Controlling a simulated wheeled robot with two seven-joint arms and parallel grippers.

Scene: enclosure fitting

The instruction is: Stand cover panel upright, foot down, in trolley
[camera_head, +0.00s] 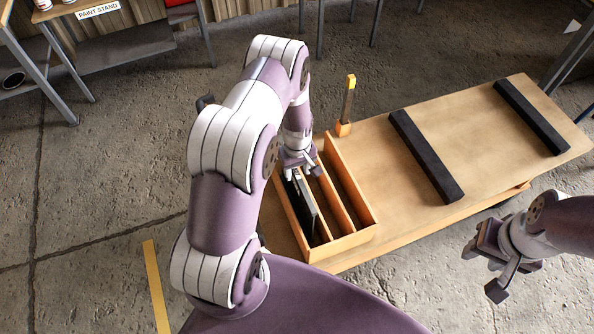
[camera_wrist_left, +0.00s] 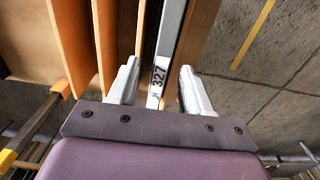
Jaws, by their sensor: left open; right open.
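The cover panel (camera_head: 304,212), dark with a pale edge, stands upright in the leftmost slot of a wooden slotted rack (camera_head: 352,243) on the trolley (camera_head: 462,136). In the left wrist view the panel (camera_wrist_left: 171,32) shows its pale edge with the number 327. My left gripper (camera_head: 300,172) is at the panel's far end, just above the rack. Its open fingers (camera_wrist_left: 157,78) are on either side of the panel's edge, with gaps showing. The panel's foot is hidden inside the rack. My right gripper (camera_head: 483,270) is open and empty, off the trolley's near side.
The rack's other slots look empty. Two black bars (camera_head: 427,157) (camera_head: 532,117) lie across the trolley top, with bare wood between. A yellow-topped upright handle (camera_head: 348,100) stands at the trolley's far edge. A paint stand (camera_head: 98,11) is at the back left.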

